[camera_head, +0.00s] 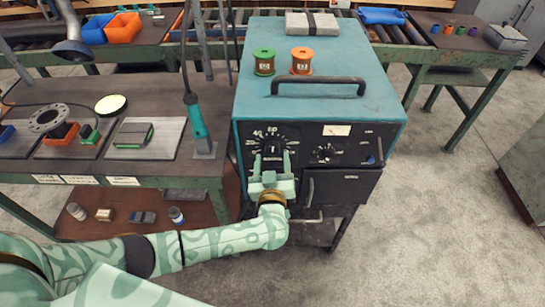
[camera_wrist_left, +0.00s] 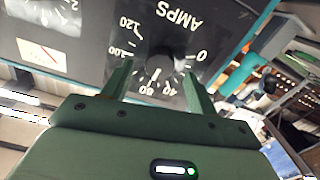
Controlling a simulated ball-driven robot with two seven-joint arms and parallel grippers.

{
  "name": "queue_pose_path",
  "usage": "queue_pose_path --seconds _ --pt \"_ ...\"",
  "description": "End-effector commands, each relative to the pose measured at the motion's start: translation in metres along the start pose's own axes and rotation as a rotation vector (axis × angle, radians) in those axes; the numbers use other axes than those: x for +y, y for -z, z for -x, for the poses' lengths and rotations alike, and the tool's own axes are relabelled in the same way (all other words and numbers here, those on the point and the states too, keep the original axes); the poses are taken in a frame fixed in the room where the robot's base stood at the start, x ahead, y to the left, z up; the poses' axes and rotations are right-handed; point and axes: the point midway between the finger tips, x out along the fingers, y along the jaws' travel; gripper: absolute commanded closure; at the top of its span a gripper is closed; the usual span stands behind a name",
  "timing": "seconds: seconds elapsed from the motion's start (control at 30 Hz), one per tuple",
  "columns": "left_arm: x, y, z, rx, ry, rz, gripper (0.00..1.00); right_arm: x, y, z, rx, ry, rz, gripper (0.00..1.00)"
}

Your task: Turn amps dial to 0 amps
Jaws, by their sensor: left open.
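The amps dial (camera_head: 273,147) is a black knob with a white printed scale on the dark front panel of a teal welding machine (camera_head: 330,105). In the left wrist view the amps dial (camera_wrist_left: 160,68) shows upside down, with AMPS lettering and numbers from 0 to 120. A pale pointer mark sits on the knob's lower left, on the side of the 80 mark; its exact reading is unclear. My left gripper (camera_head: 272,160) is open at the panel. In the left wrist view its fingers (camera_wrist_left: 158,82) stand on either side of the knob; contact cannot be told.
A second, smaller dial (camera_head: 326,153) sits to the right on the panel. Two spools, green (camera_head: 264,62) and orange (camera_head: 301,61), and a black handle (camera_head: 318,82) are on top. A workbench (camera_head: 60,175) with plates stands left. Grey floor is open at right.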

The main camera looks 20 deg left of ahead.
Motion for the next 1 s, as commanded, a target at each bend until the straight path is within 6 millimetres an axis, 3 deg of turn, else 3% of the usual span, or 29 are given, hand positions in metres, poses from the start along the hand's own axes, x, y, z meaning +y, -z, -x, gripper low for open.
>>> queue_pose_path --seconds 0.17,0.47,0.63,0.67,1.0 --pt "0.0 0.0 -0.018 0.001 0.0 -0.001 0.41 0.0 -0.001 -0.004 -0.001 0.0 0.0 0.64" --pt "0.0 0.0 -0.021 0.0 0.0 0.0 0.41 0.002 -0.001 -0.004 -0.002 -0.002 0.001 0.64" --pt "0.0 0.0 -0.021 0.0 0.0 0.0 0.83 0.004 -0.002 -0.004 -0.003 -0.005 0.002 0.64" --pt "0.0 0.0 -0.021 0.0 0.0 0.0 0.86 0.004 -0.002 -0.004 -0.003 -0.005 0.003 0.64" --pt "0.0 0.0 -0.02 -0.002 0.002 0.037 0.86 0.005 -0.002 -0.001 -0.002 -0.006 0.003 0.64"
